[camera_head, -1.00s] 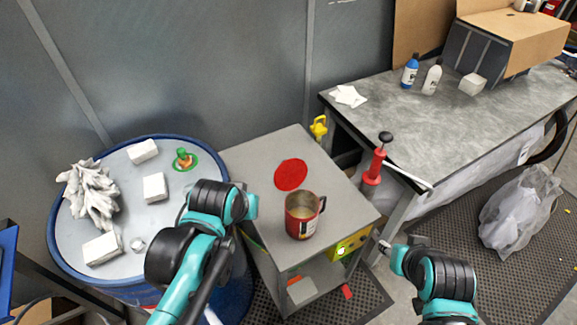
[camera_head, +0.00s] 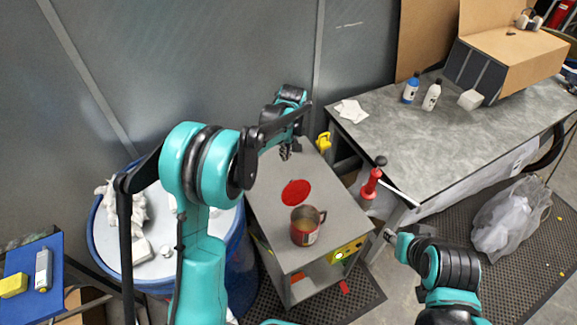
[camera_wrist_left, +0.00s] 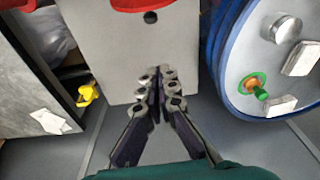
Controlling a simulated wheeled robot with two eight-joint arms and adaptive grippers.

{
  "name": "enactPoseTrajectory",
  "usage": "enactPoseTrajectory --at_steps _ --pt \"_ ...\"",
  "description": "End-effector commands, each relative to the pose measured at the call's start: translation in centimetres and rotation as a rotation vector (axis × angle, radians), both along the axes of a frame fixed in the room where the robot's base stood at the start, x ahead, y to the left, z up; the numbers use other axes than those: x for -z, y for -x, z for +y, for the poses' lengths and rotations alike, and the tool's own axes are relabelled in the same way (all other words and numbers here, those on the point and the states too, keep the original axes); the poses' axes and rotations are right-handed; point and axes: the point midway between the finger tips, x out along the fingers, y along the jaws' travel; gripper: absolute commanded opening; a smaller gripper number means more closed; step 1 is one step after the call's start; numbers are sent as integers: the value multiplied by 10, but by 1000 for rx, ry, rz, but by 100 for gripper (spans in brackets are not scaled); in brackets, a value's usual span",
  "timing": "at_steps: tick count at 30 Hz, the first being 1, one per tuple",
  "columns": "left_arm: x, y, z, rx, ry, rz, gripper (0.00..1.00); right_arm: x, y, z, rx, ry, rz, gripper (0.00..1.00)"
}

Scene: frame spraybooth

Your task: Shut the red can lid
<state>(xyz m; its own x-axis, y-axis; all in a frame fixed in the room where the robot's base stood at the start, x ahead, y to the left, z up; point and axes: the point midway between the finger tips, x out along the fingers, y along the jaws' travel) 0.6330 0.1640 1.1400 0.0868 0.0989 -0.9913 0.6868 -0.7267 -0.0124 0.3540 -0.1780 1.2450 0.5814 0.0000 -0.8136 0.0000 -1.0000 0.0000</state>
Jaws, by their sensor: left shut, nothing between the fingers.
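The red can (camera_head: 304,233) stands upright and open on the grey cabinet top, with its handle to the right. In the left wrist view the lid (camera_wrist_left: 145,4) is cut off by the top edge. My left gripper (camera_head: 285,153) is above the back of the cabinet top, behind the lid and apart from it. Its fingers (camera_wrist_left: 160,78) are together and empty in the left wrist view. My right gripper (camera_head: 390,237) is low, right of the cabinet; its fingers are too small to judge.
The grey cabinet (camera_head: 262,205) has free room around the lid. A blue drum (camera_head: 96,240) with white pieces stands left, partly hidden by my left arm. A red pump (camera_head: 371,184) and a workbench (camera_head: 420,135) with bottles are right. A grey wall is behind.

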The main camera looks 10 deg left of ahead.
Motion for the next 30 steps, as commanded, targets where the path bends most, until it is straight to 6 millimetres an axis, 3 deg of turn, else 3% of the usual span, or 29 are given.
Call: enactPoseTrajectory --at_steps 5,17,22,30 --pt "21 -2 2 -1 -1 1 0 2 0 0 0 0 0 40" --pt "102 -10 10 1 -1 -1 0 3 0 0 0 0 0 40" --pt "92 11 -9 3 0 -1 0 -2 0 0 0 0 0 40" --pt "90 20 -17 1 -1 -1 0 -3 0 0 0 0 0 40"
